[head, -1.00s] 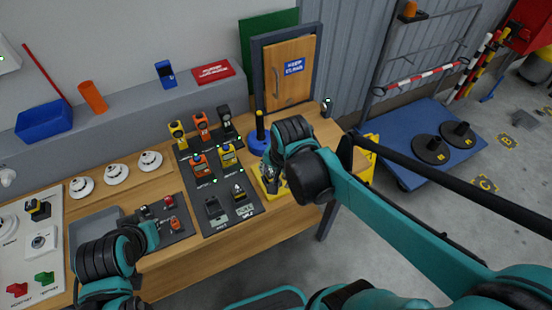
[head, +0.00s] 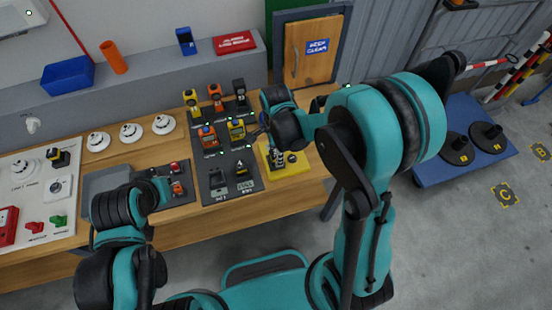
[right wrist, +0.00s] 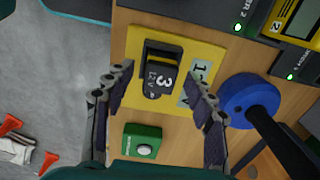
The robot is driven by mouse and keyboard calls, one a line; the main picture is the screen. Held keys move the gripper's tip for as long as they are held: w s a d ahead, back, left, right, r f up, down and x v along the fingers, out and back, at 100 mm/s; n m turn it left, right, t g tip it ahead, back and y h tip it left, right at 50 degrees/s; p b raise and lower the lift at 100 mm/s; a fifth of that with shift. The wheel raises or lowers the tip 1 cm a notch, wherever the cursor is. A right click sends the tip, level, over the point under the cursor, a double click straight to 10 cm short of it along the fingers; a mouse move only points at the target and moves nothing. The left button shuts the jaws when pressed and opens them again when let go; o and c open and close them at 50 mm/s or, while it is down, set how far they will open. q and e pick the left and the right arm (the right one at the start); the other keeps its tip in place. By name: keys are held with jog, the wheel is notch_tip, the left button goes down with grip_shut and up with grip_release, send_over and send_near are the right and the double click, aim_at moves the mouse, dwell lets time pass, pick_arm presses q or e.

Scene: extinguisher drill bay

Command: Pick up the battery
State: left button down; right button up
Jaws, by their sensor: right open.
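A dark battery (right wrist: 160,78) marked "3" and "12 V" stands on a yellow plate (right wrist: 207,62) in the right wrist view. My right gripper (right wrist: 157,84) is open, with one finger on each side of the battery, apart from it. In the head view the yellow plate (head: 302,169) lies near the right end of the bench, and my right gripper (head: 268,143) is over its far left part, partly hiding the battery. My left gripper (head: 160,184) is by a dark mat with small red items; its fingers are too small to read.
A blue round base with a black post (right wrist: 250,100) stands close right of the plate. A green block with a white button (right wrist: 142,142) is close by on the bench. Chargers and meters stand on a dark board (head: 225,182) left of the plate.

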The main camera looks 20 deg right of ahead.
jog(key=shift+f, duration=0.6)
grip_shut()
jog(key=shift+r, duration=0.2)
